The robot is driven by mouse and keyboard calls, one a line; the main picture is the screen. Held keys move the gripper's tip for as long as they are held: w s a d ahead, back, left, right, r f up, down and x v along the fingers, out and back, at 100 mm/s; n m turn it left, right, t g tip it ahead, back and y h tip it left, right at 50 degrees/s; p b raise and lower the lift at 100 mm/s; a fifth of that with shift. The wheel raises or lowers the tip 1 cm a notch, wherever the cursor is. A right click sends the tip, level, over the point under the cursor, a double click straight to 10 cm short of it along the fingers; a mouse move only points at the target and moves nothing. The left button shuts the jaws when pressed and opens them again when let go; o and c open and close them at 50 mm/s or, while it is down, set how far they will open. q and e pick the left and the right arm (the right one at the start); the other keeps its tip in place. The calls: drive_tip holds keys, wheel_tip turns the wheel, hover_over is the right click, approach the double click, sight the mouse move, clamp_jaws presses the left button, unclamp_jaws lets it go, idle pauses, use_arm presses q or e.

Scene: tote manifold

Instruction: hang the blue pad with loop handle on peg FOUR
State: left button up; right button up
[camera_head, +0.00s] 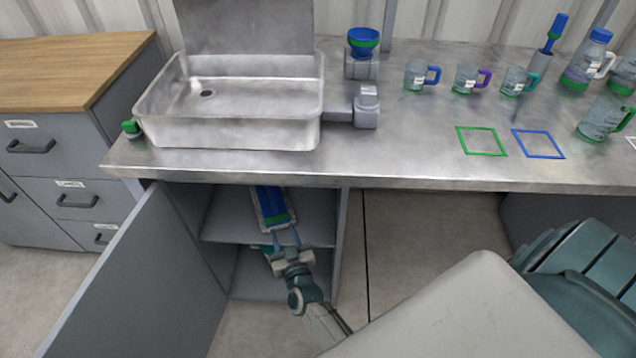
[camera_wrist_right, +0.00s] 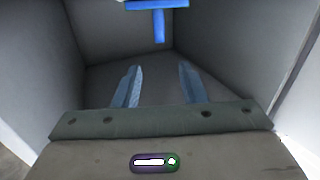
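A blue flat item with a green band and pale edges (camera_head: 270,203), which looks like the pad, is inside the open cabinet below the counter. Its loop handle is not clear. My right gripper (camera_head: 286,236) is at the cabinet opening, just in front of the item's near end. In the right wrist view its two fingers (camera_wrist_right: 159,68) are apart with nothing between them. A blue T-shaped part (camera_wrist_right: 157,8) shows beyond the fingertips, cut off by the top edge. No peg marked FOUR is seen. My left gripper is not in view.
The cabinet door (camera_head: 140,285) stands open at the left. A shelf (camera_head: 310,231) and side walls bound the opening. Above are the steel counter (camera_head: 400,150) and a sink (camera_head: 230,130). Mugs (camera_head: 415,75) and green and blue outlined squares (camera_head: 482,141) are on the counter's right.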

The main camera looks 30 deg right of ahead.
drive_tip(key=s+d+f+n+g+y, duration=0.25)
drive_tip(key=s+f+g+y, duration=0.35)
drive_tip(key=s, duration=0.5)
drive_tip(key=s+d+f+g+h, duration=0.1)
drive_tip(key=s+d+g, duration=0.2)
drive_tip(key=s, duration=0.5)
drive_tip(key=s+d+g+h, duration=0.2)
drive_tip(key=s+d+g, duration=0.1)
drive_tip(key=s+g, duration=0.3)
drive_tip(key=shift+s+d+f+h, duration=0.3)
drive_tip(key=shift+s+d+f, duration=0.05)
drive_tip(key=shift+s, duration=0.7)
